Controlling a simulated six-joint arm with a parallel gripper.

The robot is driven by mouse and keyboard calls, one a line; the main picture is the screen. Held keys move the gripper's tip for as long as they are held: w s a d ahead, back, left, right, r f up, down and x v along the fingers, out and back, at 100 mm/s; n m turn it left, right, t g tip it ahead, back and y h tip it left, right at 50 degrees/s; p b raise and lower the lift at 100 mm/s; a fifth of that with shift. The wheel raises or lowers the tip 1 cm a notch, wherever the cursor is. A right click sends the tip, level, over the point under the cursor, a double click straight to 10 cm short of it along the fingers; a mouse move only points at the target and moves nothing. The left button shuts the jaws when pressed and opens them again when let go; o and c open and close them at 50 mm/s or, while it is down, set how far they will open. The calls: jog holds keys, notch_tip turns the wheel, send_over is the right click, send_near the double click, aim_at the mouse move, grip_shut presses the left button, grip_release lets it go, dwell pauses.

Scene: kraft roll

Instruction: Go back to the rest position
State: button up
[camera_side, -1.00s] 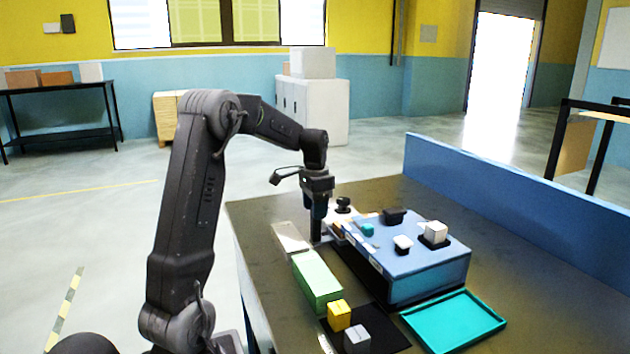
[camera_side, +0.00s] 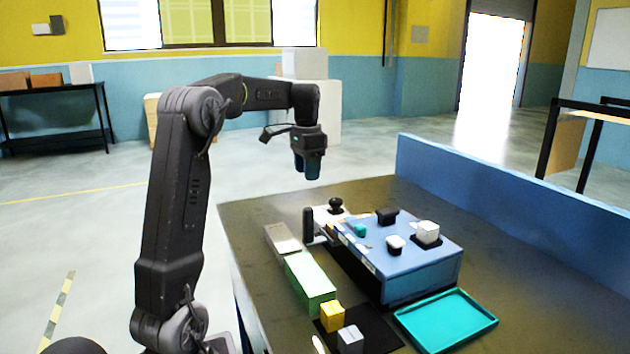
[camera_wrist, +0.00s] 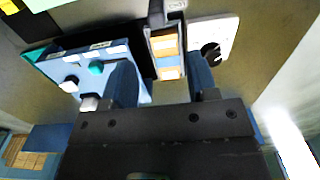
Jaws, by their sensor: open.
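My gripper (camera_side: 306,168) is raised above the far left part of the table, clear of everything on it. Its fingers point down and nothing is between them. In the wrist view the two blue fingers (camera_wrist: 165,85) stand apart. Below the gripper a black upright post (camera_side: 308,225) stands beside a blue box (camera_side: 420,262), at its left end. The box carries small black, white and teal pieces on its top.
A teal tray (camera_side: 446,320) lies in front of the box. A green block (camera_side: 311,281), a grey block (camera_side: 282,240), a yellow cube (camera_side: 332,316) and a grey cube (camera_side: 350,340) line the left side. A blue panel (camera_side: 500,200) edges the table. The air around my gripper is free.

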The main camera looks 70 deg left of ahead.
jog(key=s+d+r+t+y, duration=0.1)
jog(key=d, duration=0.8)
jog(key=s+d+r+t, duration=0.1)
jog(key=s+d, duration=0.1)
jog(key=d, duration=0.8)
jog(key=s+d+f+t+h, duration=0.1)
jog(key=s+d+f+t, duration=0.2)
jog(key=s+d+f, duration=0.3)
jog(key=s+d, duration=0.5)
jog(key=d, duration=0.2)
jog(key=shift+d+f+t, duration=0.2)
jog(key=shift+t, duration=0.1)
